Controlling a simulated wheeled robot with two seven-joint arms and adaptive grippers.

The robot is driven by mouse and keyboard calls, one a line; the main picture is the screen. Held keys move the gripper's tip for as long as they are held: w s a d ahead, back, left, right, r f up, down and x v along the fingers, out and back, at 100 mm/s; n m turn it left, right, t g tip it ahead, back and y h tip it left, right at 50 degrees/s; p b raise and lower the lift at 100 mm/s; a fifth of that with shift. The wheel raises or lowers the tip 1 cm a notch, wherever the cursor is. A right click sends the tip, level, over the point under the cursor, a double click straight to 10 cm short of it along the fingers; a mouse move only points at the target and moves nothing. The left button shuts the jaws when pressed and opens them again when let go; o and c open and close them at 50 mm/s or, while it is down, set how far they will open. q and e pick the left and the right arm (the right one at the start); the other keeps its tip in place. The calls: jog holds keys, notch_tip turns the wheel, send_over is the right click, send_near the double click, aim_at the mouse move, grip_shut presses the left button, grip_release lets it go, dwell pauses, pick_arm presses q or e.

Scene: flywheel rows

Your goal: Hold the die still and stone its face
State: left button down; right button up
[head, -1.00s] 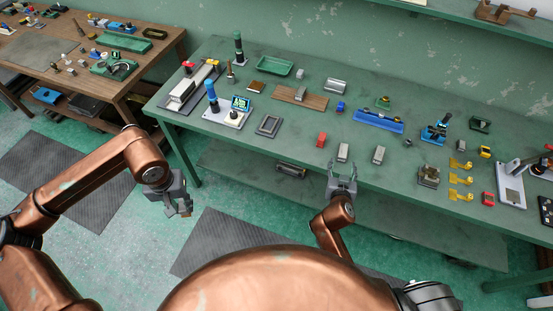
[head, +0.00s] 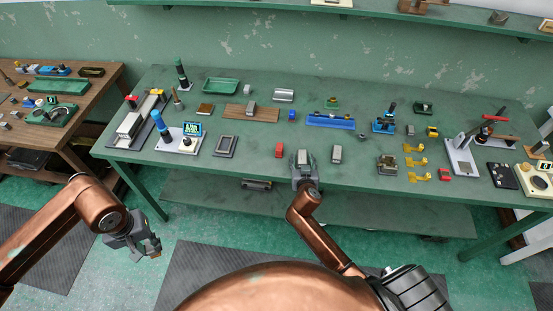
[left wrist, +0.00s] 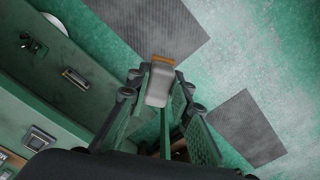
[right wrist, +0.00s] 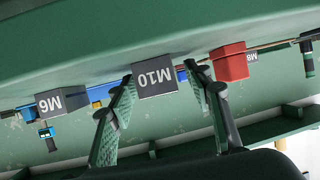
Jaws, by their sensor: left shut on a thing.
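My left gripper (head: 140,248) hangs low over the floor in front of the bench. In the left wrist view it is shut on a pale grey block with an orange-brown end (left wrist: 159,84); I cannot tell for sure if this is a stone. My right gripper (head: 305,172) is at the bench's front edge, its fingers apart. A grey die marked M10 (right wrist: 155,78) is just ahead of and between its fingertips; it shows in the head view too (head: 302,156).
The green bench (head: 240,165) also holds a blue tray (head: 330,121), a brown board (head: 252,113), yellow parts (head: 415,162) and a lever press (head: 463,150). A shelf runs along the wall. A wooden table (head: 95,110) stands at left.

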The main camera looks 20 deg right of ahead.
grip_shut()
dwell(0.3)
dwell(0.3)
jog(key=c, duration=0.5)
grip_release()
jog(key=shift+c, duration=0.2)
jog(key=c, duration=0.4)
jog(key=shift+o, duration=0.2)
